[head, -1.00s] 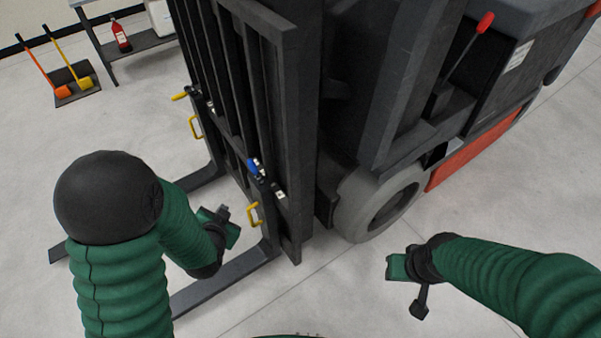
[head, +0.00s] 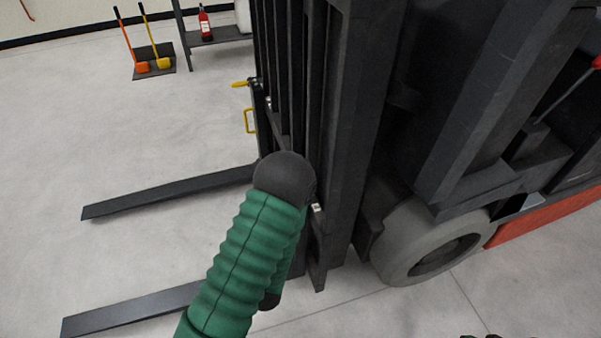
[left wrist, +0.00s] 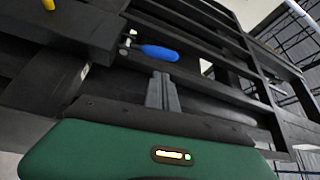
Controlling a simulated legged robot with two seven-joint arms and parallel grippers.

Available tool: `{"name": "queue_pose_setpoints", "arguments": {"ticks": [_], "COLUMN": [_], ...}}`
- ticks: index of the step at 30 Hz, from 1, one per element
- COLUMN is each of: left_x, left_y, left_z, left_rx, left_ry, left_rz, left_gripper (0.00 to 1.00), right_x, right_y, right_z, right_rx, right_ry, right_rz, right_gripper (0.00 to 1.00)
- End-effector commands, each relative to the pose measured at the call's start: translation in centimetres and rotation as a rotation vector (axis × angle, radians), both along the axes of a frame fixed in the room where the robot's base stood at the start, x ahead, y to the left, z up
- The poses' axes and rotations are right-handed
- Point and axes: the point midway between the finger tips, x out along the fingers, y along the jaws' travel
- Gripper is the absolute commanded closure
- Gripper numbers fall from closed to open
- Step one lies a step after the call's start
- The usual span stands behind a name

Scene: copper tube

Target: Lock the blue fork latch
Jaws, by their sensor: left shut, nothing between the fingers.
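The blue fork latch (left wrist: 158,52) shows in the left wrist view as a blue handle on a metal pin, on a dark bar of the fork carriage. My left gripper (left wrist: 162,78) is shut and empty, its fingertips just below the blue handle in that picture. I cannot tell whether they touch it. In the head view my left arm hides the blue latch and the left gripper; only a small pale piece (head: 316,207) shows beside the arm.
The forklift mast (head: 345,130) stands close to my left arm. Two forks, one far (head: 165,191) and one near (head: 130,309), reach left over open floor. A second latch with a yellow handle (head: 240,84) is farther back. A grey wheel (head: 405,240) is to the right.

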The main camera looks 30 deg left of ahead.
Motion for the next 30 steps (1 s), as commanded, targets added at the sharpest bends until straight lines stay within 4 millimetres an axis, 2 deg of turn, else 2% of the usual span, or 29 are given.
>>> {"name": "queue_pose_setpoints", "arguments": {"ticks": [1,5,9,15,18,30], "left_x": [0.4,1.9,4.7,7.9,8.7,9.0], "left_y": [0.2,0.7,1.7,2.8,3.0,3.1], "left_z": [-0.4,-0.5,0.0,0.7,0.8,0.8], "left_rx": [-0.001,0.001,0.003,0.002,0.001,0.001], "left_ry": [-0.006,-0.011,-0.009,-0.004,-0.003,-0.001], "left_rz": [0.002,0.002,-0.002,-0.001,-0.002,-0.003], "left_gripper": [1.0,1.0,1.0,1.0,1.0,1.0], "right_x": [0.0,0.0,0.0,0.0,0.0,0.0], "right_y": [0.0,0.0,0.0,0.0,0.0,0.0], "right_z": [-1.2,-3.7,-5.0,-4.9,-5.0,-5.0], "right_rx": [0.0,0.0,0.0,0.0,0.0,0.0], "right_ry": [0.0,0.001,0.001,0.0,0.0,0.0], "right_rz": [0.0,0.0,-0.001,-0.001,0.0,-0.001], "right_gripper": [0.64,0.64,0.64,0.64,0.64,0.64]}}
